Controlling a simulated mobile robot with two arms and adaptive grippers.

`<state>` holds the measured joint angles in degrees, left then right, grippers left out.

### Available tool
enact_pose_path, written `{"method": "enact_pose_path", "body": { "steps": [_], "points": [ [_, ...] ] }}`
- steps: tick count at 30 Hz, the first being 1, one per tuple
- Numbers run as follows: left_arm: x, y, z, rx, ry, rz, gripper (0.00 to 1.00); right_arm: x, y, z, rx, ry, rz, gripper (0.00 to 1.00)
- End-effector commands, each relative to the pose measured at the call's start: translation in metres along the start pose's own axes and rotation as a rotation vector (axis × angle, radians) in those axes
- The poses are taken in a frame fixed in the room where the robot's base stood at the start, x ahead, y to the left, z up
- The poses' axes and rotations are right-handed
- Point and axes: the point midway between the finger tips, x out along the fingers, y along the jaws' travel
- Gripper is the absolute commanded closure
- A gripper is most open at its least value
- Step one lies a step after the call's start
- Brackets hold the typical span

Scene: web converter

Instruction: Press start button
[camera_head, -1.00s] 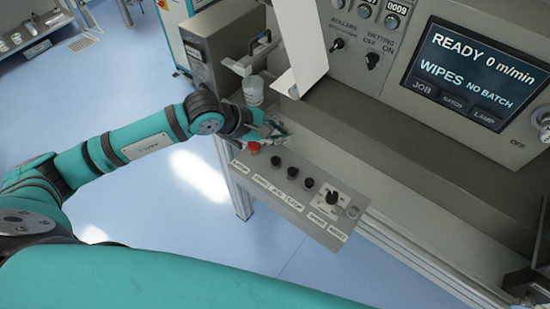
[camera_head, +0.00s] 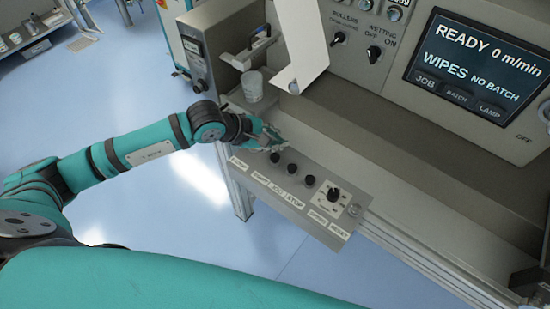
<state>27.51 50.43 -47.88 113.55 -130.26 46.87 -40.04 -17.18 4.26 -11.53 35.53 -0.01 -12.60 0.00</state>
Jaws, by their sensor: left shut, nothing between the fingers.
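The sloping control panel (camera_head: 262,172) carries a row of three black buttons above small white labels, which are hard to read. The leftmost black button (camera_head: 275,157) appears to be the start button. The middle black button (camera_head: 292,168) and the right one (camera_head: 309,180) stand beside it. My left gripper (camera_head: 281,146) is shut and empty, its fingertips just above and behind the leftmost button. I cannot tell whether they touch it. My gripper hides the red button at the panel's left end. My right gripper is not in view.
A rotary knob (camera_head: 333,194) sits at the panel's right end. The screen (camera_head: 475,67) reads READY, 0 m/min. Open floor lies left of the panel.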

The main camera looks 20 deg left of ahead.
Motion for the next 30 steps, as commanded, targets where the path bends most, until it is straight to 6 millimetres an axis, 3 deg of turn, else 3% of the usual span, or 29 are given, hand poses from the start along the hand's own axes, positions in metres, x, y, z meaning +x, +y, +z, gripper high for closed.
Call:
{"method": "enact_pose_path", "body": {
  "steps": [3, 9, 30],
  "points": [
    [0.017, -0.013, -0.012, 0.000, -0.001, 0.000, 1.00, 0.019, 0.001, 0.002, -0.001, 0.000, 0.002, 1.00],
    [0.028, -0.020, -0.020, 0.000, -0.001, 0.000, 1.00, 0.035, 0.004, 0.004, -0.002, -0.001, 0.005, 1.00],
    [0.027, -0.020, -0.019, 0.000, -0.001, 0.000, 1.00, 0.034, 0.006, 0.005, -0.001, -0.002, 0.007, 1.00]
  ]
}}
